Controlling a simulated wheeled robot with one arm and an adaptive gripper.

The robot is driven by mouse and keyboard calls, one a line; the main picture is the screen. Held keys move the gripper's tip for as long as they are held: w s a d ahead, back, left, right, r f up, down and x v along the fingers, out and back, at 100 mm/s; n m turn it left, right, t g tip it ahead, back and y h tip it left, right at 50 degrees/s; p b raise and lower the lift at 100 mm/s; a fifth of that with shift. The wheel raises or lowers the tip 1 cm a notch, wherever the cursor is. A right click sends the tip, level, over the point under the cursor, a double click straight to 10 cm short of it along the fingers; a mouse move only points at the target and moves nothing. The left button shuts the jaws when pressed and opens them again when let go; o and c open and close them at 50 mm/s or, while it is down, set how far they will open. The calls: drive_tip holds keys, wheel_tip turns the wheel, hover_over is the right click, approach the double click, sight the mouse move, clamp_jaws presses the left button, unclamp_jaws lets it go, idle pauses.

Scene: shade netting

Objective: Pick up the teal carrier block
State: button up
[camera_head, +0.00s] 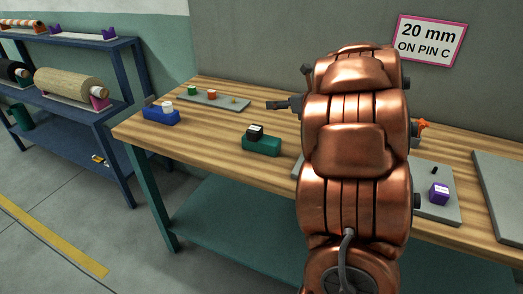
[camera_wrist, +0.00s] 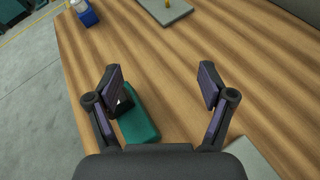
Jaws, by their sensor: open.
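The teal carrier block (camera_head: 262,147) lies on the wooden table, left of my arm in the head view. A black piece with a pale top (camera_head: 255,131) sits on its left part. In the wrist view the teal block (camera_wrist: 139,125) lies below and between my fingers, nearer the left finger, which hides part of it and of the black piece (camera_wrist: 122,102). My gripper (camera_wrist: 160,85) is open and empty, with its fingers wide apart. In the head view its dark finger (camera_head: 280,104) shows left of my copper-coloured arm; the rest is hidden behind the arm.
A blue block with a white piece (camera_head: 160,117) stands near the table's left end. A grey tray (camera_head: 220,102) with small coloured blocks lies behind. A purple block (camera_head: 439,194) sits on a grey plate at right. Bare wood surrounds the teal block.

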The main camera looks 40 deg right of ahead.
sight(272, 140)
drive_tip(key=s+a+f+n+y, duration=0.1)
drive_tip(key=s+f+n, duration=0.1)
drive_tip(key=s+a+f+n+g+y+b, duration=0.1)
drive_tip(key=s+f+n+y, duration=0.1)
drive_tip(key=f, duration=0.1)
drive_tip(key=s+a+f+n+y+b, duration=0.1)
drive_tip(key=s+f+n+y, duration=0.1)
drive_tip(key=f+n, duration=0.1)
drive_tip(key=shift+s+a+g, duration=0.2)
drive_tip(key=shift+s+g, duration=0.1)
drive_tip(key=shift+g, duration=0.1)
drive_tip(key=shift+s+a+y, duration=0.1)
drive_tip(key=shift+a+y, duration=0.05)
drive_tip(key=shift+y, duration=0.25)
drive_tip(key=shift+p+x, duration=0.3)
drive_tip(key=shift+x, duration=0.75)
drive_tip(key=shift+p+x, duration=0.7)
drive_tip(key=shift+x, duration=2.1)
drive_tip(key=shift+f, duration=0.1)
drive_tip(key=c, duration=1.3)
